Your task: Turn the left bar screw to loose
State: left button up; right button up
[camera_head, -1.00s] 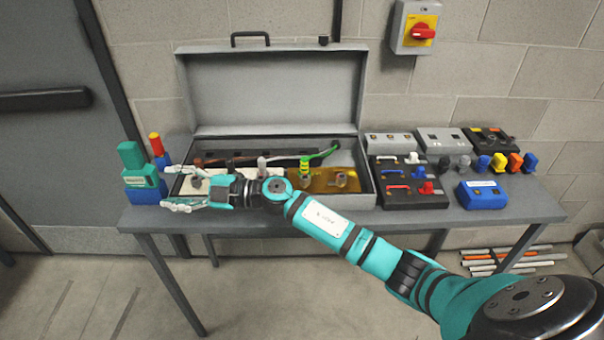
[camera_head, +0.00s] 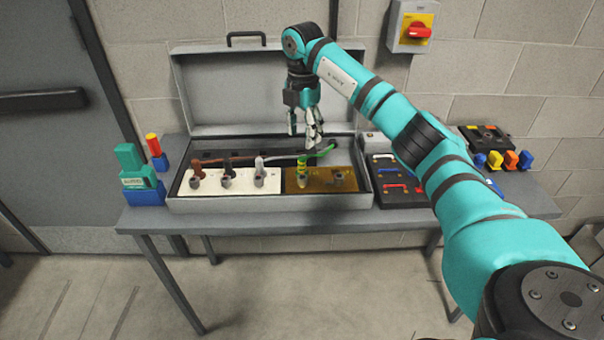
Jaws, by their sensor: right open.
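An open grey case (camera_head: 190,207) on the table holds a brass-coloured bar (camera_head: 318,187) at its right. The left bar screw (camera_head: 302,182) stands at the bar's left end, under a green-yellow wire end (camera_head: 303,166). A second screw (camera_head: 338,180) stands at the bar's right. My right gripper (camera_head: 305,138) points down, open and empty, above the back part of the case and apart from the bar. How far the screw is turned cannot be told. My left gripper is out of view.
A white terminal block (camera_head: 242,186) with several wires and screws fills the case's left. Green and blue blocks (camera_head: 140,180) stand at the table's left. Black panels with coloured handles (camera_head: 395,185) lie right of the case. The raised lid (camera_head: 230,90) stands behind.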

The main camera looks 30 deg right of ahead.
aim_at(302, 175)
notch_tip(302, 175, down, 14)
jog(key=p, duration=0.2)
jog(key=shift+f+p, duration=0.2)
jog(key=shift+p, duration=0.15)
grip_shut()
